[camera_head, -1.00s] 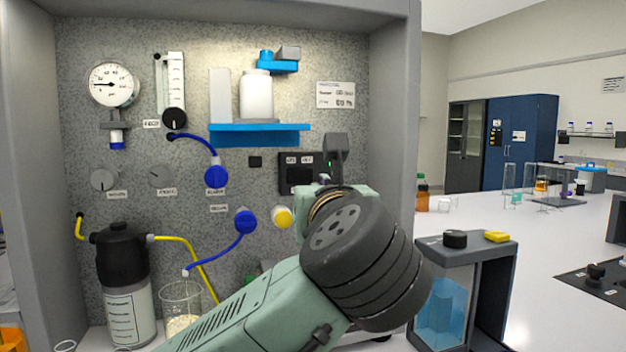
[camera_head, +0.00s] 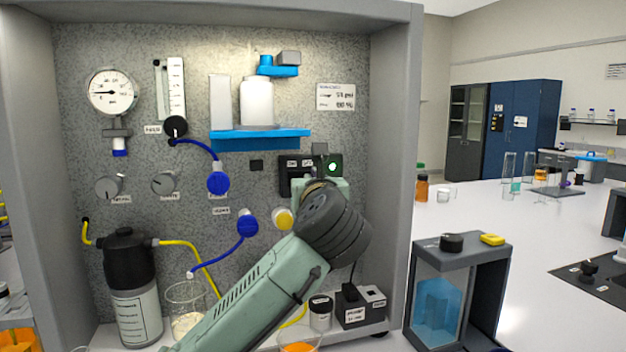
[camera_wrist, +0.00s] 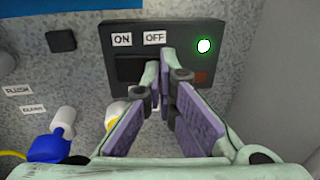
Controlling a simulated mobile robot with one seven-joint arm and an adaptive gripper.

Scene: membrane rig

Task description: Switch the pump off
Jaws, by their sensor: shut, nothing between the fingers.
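The dark pump switch panel (camera_head: 284,183) is on the speckled back wall; it also shows in the wrist view (camera_wrist: 185,30). It carries an ON label (camera_wrist: 122,39), an OFF label (camera_wrist: 154,37) and a lit green lamp (camera_wrist: 204,46), also bright in the head view (camera_head: 334,168). A black switch part (camera_wrist: 130,68) shows below ON. In the head view my arm hides the fingers.
Blue valve knobs (camera_head: 247,226) and a yellow knob (camera_head: 283,219) are below and left of the panel. A blue shelf (camera_head: 262,138) holds a white bottle above. The rig's right side wall (camera_head: 392,180) stands close by. A beaker (camera_head: 187,305) and small boxes stand below.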

